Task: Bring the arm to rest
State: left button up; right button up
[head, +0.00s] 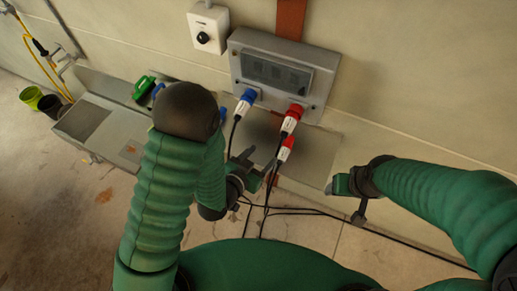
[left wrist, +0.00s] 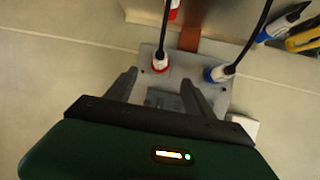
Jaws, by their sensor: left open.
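My left arm comes in from the left and bends down. Its left gripper (head: 256,164) is low in front of the wall, below the grey socket box (head: 318,88). In the left wrist view the two fingers of the left gripper (left wrist: 157,92) stand apart with nothing between them, pointing towards the box (left wrist: 145,88). My right arm comes in from the right, with its right gripper (head: 343,185) held off to the right of the left one. Its jaws are too unclear to read.
A blue plug (head: 245,98) and a red plug (head: 292,117) sit at the box, and another red plug (head: 285,149) is lower. Black cables hang near my left gripper. A grey bench (head: 85,120) is at left, a white switch box (head: 208,28) above.

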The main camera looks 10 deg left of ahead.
pick_arm(q)
jog(key=a+f+n+g+y+b, duration=0.2)
jog(key=a+f+g+y+b, duration=0.2)
jog(key=a+f+b, duration=0.8)
jog(key=s+a+f+n+g+y+b, duration=0.1)
jog(key=s+a+n+g+b, duration=0.2)
jog(key=s+b, duration=0.6)
jog(key=shift+s+a+f+g+y, duration=0.2)
jog(key=shift+s+a+g+y, duration=0.1)
jog(key=shift+s+g, duration=0.75)
pick_arm(e)
jog(key=s+x, duration=0.2)
jog(key=x, duration=0.7)
jog(key=s+f+x, duration=0.1)
jog(key=s+x, duration=0.1)
jog(key=x, duration=0.8)
jog(key=shift+d+f, duration=0.1)
jog(key=shift+s, duration=0.15)
